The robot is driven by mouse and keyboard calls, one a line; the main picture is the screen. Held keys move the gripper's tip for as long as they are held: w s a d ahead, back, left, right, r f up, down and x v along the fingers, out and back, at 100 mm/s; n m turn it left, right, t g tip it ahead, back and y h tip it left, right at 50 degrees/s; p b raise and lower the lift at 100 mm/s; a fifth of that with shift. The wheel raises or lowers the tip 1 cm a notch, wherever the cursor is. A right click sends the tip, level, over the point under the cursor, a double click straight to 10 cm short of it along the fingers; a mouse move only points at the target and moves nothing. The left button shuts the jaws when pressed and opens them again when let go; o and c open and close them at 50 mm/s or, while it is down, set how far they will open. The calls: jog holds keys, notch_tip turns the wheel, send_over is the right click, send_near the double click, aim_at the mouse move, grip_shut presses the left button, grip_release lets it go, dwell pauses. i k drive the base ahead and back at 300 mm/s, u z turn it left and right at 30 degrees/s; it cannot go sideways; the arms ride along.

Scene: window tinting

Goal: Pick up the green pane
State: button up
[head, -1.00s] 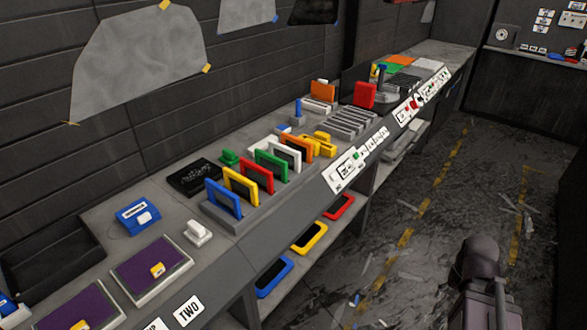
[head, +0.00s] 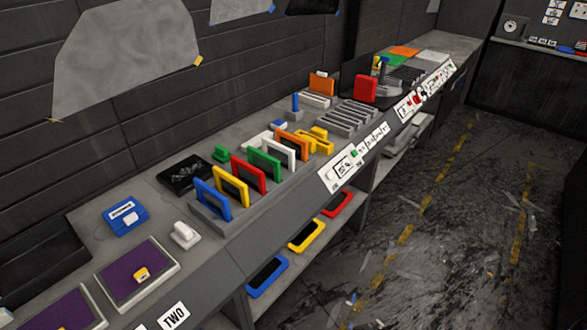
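The green pane (head: 266,162), a green frame around a dark middle, stands upright in a grey rack (head: 215,226) on the long workbench in the head view. It is in a row of framed panes, between a red pane (head: 248,175) and a white pane (head: 286,147). The neighbouring panes partly cover it. My gripper is not in view.
A blue pane (head: 213,201), a yellow pane (head: 231,187) and an orange pane (head: 294,142) share the row. A small green object (head: 220,153) and a black tray (head: 185,175) lie behind. Lower-shelf frames include a blue one (head: 267,276). The floor at right is open.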

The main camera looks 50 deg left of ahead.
aim_at(269, 165)
jog(key=z, duration=0.55)
jog(key=k, duration=1.35)
jog(key=u, duration=2)
jog(key=i, duration=0.25)
jog(key=z, duration=0.5)
